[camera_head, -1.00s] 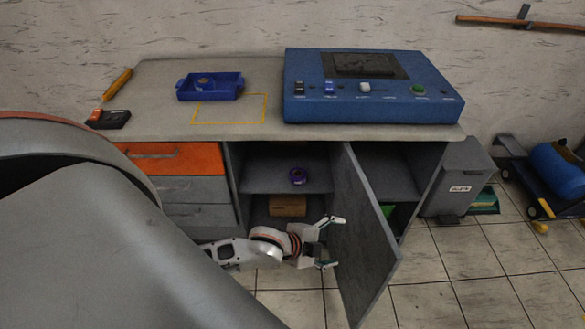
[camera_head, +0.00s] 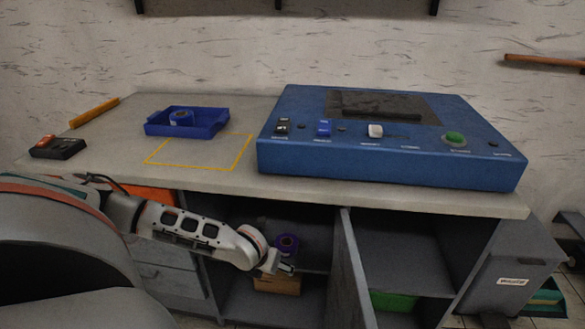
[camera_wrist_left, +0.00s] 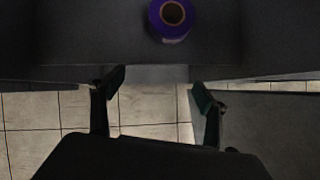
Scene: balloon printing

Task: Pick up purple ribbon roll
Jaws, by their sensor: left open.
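The purple ribbon roll (camera_head: 286,243) sits on the upper shelf inside the open cabinet, under the worktop. It also shows at the top of the left wrist view (camera_wrist_left: 171,18), its round core facing the camera. My left gripper (camera_head: 288,270) is at the cabinet opening, just in front of and below the roll, apart from it. In the left wrist view its two fingers (camera_wrist_left: 155,90) are spread and empty, with floor tiles between them. Part of the gripper is hidden by my own arm in the head view. My right gripper is not in view.
The open cabinet door (camera_head: 350,275) stands right of my left gripper. A cardboard box (camera_head: 277,285) is on the lower level. A blue tray (camera_head: 205,128) holding another roll (camera_head: 181,118) and a blue machine (camera_head: 390,150) stand on the worktop. A drawer unit (camera_head: 160,255) is at left.

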